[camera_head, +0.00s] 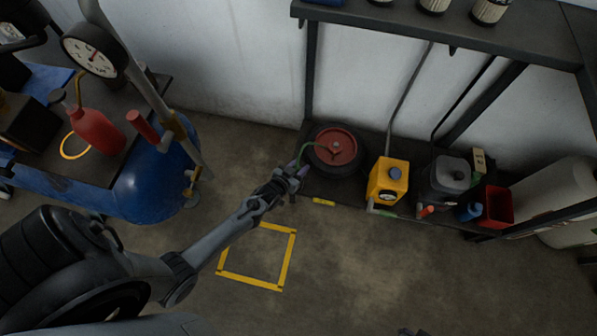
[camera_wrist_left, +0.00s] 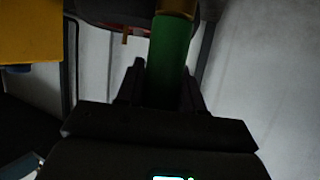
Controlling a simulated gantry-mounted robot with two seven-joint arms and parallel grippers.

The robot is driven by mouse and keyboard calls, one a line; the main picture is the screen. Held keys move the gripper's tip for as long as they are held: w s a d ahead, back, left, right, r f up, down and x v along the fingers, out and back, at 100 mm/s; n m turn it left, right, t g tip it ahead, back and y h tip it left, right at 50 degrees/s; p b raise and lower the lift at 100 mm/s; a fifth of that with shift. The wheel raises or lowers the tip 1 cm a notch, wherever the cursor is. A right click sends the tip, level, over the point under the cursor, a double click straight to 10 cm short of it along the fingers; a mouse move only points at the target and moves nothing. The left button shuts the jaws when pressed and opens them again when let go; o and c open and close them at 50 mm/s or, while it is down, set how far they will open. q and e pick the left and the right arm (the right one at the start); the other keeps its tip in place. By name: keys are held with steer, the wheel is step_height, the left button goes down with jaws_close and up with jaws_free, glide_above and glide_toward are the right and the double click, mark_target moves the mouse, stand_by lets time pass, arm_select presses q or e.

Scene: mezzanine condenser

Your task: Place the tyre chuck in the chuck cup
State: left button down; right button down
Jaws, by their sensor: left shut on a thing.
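My left gripper (camera_head: 289,178) reaches from the left to the front of the low shelf, beside the wheel with the red hub. In the left wrist view its fingers (camera_wrist_left: 162,72) are shut on a green cylinder (camera_wrist_left: 168,50) with a brass-coloured end at the top edge; this looks like the tyre chuck. In the head view a thin green curved line (camera_head: 318,146) runs from near the gripper over the wheel. I cannot tell for certain which thing is the chuck cup; a red open-topped container (camera_head: 498,206) stands at the shelf's right. A dark tip at the bottom edge may be my right gripper.
The black wheel with a red hub (camera_head: 336,146), a yellow can (camera_head: 387,181) and a grey can (camera_head: 448,179) stand on the low shelf. Shelf posts and an upper shelf (camera_head: 420,28) frame them. A blue compressor tank (camera_head: 155,185) is left. The yellow-taped floor square (camera_head: 291,262) is empty.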

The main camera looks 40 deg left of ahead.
arm_select(q)
steer(key=shift+a+f, duration=0.1)
steer(key=shift+f, duration=0.25)
steer(key=shift+f+b, duration=1.6)
steer(key=shift+f, duration=0.1)
steer(key=shift+f, duration=0.2)
steer(key=c, duration=0.7)
jaws_free()
